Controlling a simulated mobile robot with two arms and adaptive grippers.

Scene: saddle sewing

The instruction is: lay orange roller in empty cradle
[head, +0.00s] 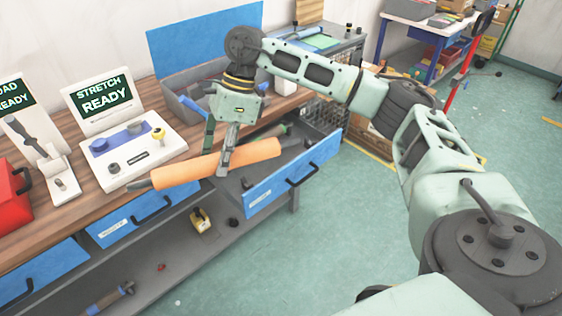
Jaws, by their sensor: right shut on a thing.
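The orange roller (252,151) has dark ends and is held level, slanting slightly up to the right. My right gripper (226,160) points down and is shut on the roller near its middle. The roller is above the front edge of the workbench and the open blue drawer (268,192). A dark thing with a green part (276,132) lies behind the roller and is partly hidden. I cannot make out an empty cradle for certain; the roller and gripper cover part of the drawer. My left gripper is not in view.
A white stretch console (136,158) with a screen reading "STRETCH READY" (104,98) stands left of the roller on the wooden bench. A grey bin (186,113) stands behind the gripper. A red case (10,195) is at the far left. The green floor to the right is open.

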